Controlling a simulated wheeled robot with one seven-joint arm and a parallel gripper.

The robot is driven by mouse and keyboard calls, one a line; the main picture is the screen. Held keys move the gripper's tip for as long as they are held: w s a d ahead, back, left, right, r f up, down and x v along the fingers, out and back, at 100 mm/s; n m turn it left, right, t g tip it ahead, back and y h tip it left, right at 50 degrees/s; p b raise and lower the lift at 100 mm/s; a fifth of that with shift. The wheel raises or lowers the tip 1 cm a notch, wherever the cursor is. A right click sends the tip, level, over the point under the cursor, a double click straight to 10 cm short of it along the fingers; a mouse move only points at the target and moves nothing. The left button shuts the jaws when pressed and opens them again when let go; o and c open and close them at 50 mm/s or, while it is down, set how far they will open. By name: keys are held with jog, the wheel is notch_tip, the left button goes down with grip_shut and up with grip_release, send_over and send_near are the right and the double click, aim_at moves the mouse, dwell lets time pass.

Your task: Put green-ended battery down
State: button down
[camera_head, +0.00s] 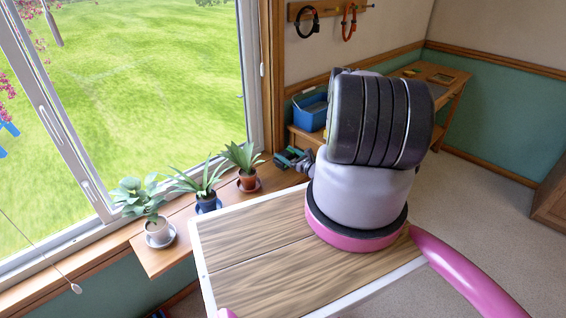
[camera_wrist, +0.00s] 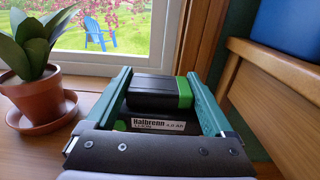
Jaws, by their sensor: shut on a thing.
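The green-ended battery (camera_wrist: 152,101) is black, with a bright green end on its right and a white label on its near side. It sits between the two teal fingers of my gripper (camera_wrist: 157,80) in the wrist view. My gripper is shut on it. In the head view my gripper (camera_head: 291,158) is small, at the right end of the wooden window shelf (camera_head: 165,258), partly hidden by my arm. The battery cannot be made out clearly there. I cannot tell whether its underside touches the shelf.
A potted plant (camera_wrist: 35,95) stands close on the left in the wrist view. Several potted plants line the shelf, the nearest to my gripper in a terracotta pot (camera_head: 247,181). A wooden workbench (camera_head: 445,100) with a blue box (camera_head: 310,112) stands to the right. The window is behind.

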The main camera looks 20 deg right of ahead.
jog(key=shift+f, duration=1.6)
jog(key=shift+f, duration=0.1)
grip_release()
